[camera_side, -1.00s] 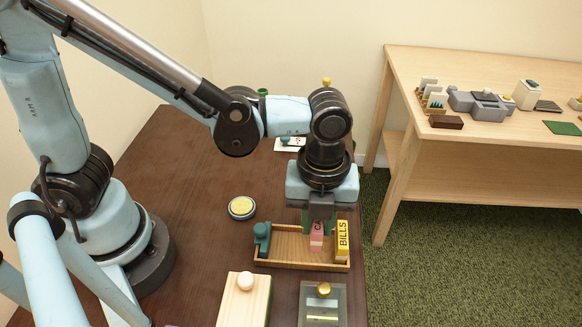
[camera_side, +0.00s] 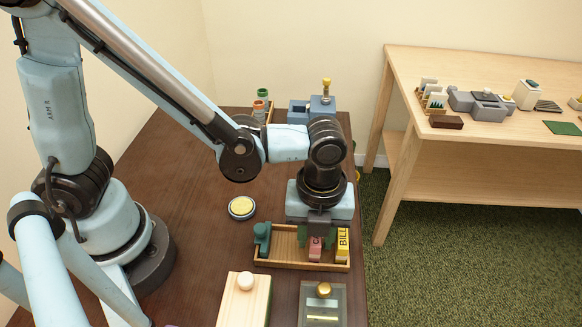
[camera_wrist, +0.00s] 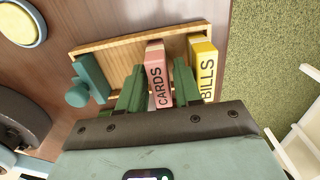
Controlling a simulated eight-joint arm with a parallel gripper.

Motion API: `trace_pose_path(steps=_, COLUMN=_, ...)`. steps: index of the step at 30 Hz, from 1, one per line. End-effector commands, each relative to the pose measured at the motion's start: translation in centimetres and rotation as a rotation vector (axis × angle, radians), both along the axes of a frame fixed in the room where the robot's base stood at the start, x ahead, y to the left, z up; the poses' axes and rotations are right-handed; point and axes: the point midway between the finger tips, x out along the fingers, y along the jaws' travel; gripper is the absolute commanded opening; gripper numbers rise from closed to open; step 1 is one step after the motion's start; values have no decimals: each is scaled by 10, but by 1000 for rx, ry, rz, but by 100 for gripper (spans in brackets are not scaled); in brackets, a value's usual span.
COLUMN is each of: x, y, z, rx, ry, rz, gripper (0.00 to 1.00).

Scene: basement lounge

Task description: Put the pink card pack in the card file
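The pink card pack (camera_wrist: 157,75), marked "CARDS", stands between the green fingers of my gripper (camera_wrist: 158,85) in the wrist view. A yellow "BILLS" pack (camera_side: 342,244) stands at the tray's right end, just right of the pink pack. A green block with a knob (camera_side: 262,238) is at the left end. Whether the pink pack touches the tray floor is hidden.
A round yellow-topped disc (camera_side: 241,207) lies left of the tray. A wooden block with a white knob (camera_side: 245,297) and a grey plate with a brass knob (camera_side: 323,303) lie in front. Blue-grey items (camera_side: 312,108) stand at the back. The tray's middle-left is empty.

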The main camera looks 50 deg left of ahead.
Motion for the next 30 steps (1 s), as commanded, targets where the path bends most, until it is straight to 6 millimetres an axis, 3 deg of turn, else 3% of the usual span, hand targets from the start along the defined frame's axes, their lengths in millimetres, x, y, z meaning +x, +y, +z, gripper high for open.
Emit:
trace_pose_path(steps=11, x=0, y=0, z=15, rx=0, ry=0, rz=0, gripper=34)
trace_pose_path(steps=30, x=0, y=0, z=103, rx=1, ry=1, rz=0, gripper=34)
